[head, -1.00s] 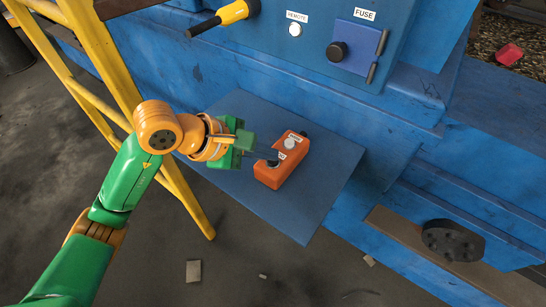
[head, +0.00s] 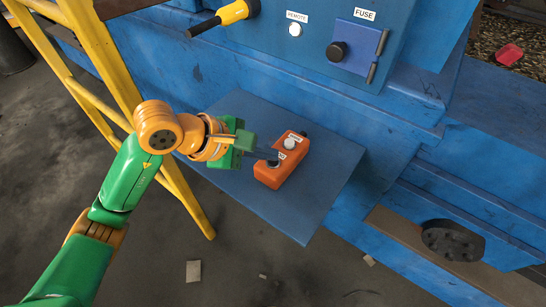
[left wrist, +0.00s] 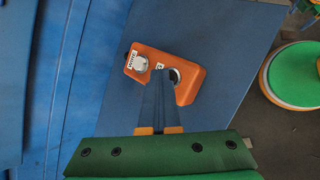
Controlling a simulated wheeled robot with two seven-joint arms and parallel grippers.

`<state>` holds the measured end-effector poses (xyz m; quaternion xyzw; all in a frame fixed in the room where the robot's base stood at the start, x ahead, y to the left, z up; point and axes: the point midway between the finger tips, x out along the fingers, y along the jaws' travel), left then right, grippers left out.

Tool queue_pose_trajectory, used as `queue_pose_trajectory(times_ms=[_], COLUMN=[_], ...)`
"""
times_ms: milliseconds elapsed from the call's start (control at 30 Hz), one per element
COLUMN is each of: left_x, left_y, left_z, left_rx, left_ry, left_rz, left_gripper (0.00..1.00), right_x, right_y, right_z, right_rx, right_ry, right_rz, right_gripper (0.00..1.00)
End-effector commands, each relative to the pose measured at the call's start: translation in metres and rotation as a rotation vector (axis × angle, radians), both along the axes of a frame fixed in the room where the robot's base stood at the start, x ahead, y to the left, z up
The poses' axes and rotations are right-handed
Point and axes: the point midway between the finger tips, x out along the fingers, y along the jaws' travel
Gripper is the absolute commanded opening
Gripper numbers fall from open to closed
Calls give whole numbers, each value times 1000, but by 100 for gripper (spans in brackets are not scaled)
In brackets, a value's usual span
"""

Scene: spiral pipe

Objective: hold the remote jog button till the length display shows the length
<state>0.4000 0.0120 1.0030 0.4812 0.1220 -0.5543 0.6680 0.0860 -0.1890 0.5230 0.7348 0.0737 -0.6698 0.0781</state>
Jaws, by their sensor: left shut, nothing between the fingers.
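The orange remote (head: 268,178) lies on a blue shelf plate and also shows in the left wrist view (left wrist: 188,92). No length display is in view. My right gripper is not in view.
The blue shelf plate (head: 318,190) has free room around the remote. Behind it a blue panel carries a white light (head: 295,30) labelled REMOTE and a FUSE box (head: 358,48). A yellow-handled lever (head: 232,12) is above, and a yellow ladder-like frame (head: 105,60) stands left.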

Motion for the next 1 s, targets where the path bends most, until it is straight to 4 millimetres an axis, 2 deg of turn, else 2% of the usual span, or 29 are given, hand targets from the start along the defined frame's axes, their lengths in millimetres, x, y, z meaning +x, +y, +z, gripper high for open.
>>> queue_pose_trajectory(times_ms=[400, 700, 1000], left_x=[0, 1, 0], left_y=[0, 0, 0], left_z=[0, 16, 16], left_rx=[1, 1, 0], left_ry=[1, -1, 0], left_rz=[0, 0, 0], left_gripper=[0, 0, 0], right_x=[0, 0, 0], right_y=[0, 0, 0], right_z=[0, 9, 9], right_rx=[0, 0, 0], right_ry=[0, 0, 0], right_rz=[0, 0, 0], right_gripper=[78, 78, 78])
